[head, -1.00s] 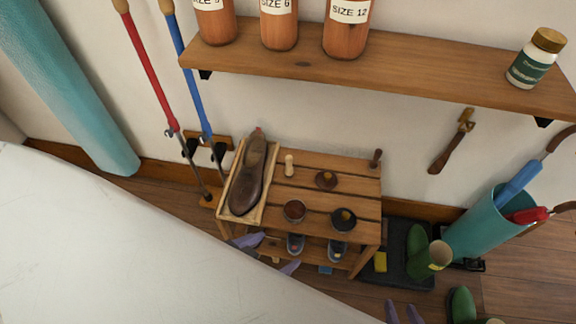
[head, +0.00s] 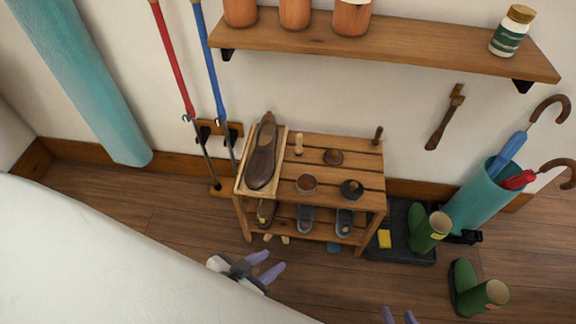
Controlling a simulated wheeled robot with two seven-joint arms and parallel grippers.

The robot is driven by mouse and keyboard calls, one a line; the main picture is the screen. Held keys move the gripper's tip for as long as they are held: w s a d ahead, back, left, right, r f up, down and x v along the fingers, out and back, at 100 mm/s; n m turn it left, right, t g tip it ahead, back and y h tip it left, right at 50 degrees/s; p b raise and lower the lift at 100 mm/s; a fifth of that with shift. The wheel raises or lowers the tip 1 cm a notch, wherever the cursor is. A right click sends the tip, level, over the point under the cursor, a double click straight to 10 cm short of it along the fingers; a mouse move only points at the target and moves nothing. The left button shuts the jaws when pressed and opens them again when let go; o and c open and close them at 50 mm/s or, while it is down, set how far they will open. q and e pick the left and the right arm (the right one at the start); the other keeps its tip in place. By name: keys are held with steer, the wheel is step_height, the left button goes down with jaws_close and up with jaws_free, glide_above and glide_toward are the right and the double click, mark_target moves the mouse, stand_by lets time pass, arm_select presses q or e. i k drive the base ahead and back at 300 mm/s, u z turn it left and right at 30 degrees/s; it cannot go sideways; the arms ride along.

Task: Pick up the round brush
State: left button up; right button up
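A small round brown piece with a knob on top (head: 333,156), which looks like the round brush, lies on the slatted top of a wooden rack (head: 362,163). My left gripper (head: 276,259) is open and empty, in front of and lower in the picture than the rack, apart from it. My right gripper (head: 398,311) shows only its two purple fingertips at the bottom edge; they are apart with nothing between them.
On the rack top are a brown shoe in a tray (head: 262,155), a pale peg (head: 299,145), a reddish-brown tin (head: 307,184), a dark tin (head: 351,189) and a dark upright handle (head: 377,135). Shoes sit below. Green boots (head: 430,232) and an umbrella bin (head: 475,205) stand right.

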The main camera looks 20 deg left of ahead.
mark_target(299, 149)
steer(key=z, duration=0.45)
steer(key=i, duration=0.9)
steer(key=u, duration=0.55)
